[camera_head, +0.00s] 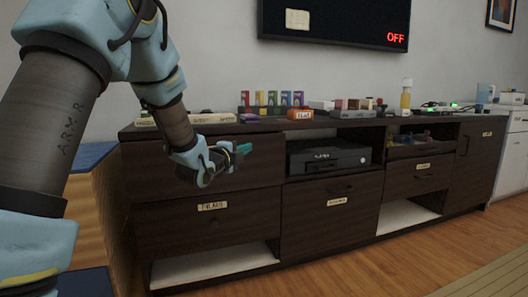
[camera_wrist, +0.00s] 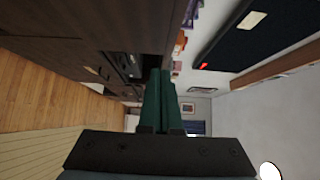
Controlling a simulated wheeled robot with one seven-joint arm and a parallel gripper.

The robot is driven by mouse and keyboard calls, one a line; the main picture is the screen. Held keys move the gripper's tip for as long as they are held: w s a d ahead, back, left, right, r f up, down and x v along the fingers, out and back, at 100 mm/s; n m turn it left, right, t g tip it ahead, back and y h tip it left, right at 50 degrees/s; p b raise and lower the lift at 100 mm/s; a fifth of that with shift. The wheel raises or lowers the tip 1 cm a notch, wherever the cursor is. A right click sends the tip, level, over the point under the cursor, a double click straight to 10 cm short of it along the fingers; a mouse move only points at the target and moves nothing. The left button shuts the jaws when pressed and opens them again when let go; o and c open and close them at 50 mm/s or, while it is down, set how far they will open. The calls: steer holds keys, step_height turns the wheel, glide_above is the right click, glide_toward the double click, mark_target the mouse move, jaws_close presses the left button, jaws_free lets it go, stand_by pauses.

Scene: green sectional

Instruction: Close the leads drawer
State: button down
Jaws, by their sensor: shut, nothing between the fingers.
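A long dark wood cabinet (camera_head: 240,228) runs along the wall, with several labelled drawer fronts. The label lettering is too small for me to tell which is the leads drawer. An upper right drawer (camera_head: 420,149) seems to stand out from the cabinet, with small items showing over its front. My gripper (camera_head: 243,148) is in front of the upper left drawer front (camera_head: 262,170); I cannot tell whether it touches. In the wrist view, its green fingers (camera_wrist: 160,95) are together with nothing between them.
A black device (camera_head: 328,158) sits in the open middle bay. Colored folders (camera_head: 272,100), small boxes and a yellow bottle (camera_head: 405,99) stand on the cabinet top. A screen (camera_head: 335,22) hangs above. The wood floor (camera_head: 400,255) in front is clear.

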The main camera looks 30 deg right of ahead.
steer(key=b, duration=0.2)
glide_toward(261, 138)
steer(key=s+d, duration=0.1)
steer(key=d, duration=0.3)
steer(key=w, duration=0.1)
steer(key=w+d, duration=0.1)
steer(key=w, duration=0.1)
steer(key=shift+f, duration=0.1)
steer(key=shift+w+b, duration=0.35)
steer(key=shift+w, duration=0.2)
steer(key=shift+w, duration=0.1)
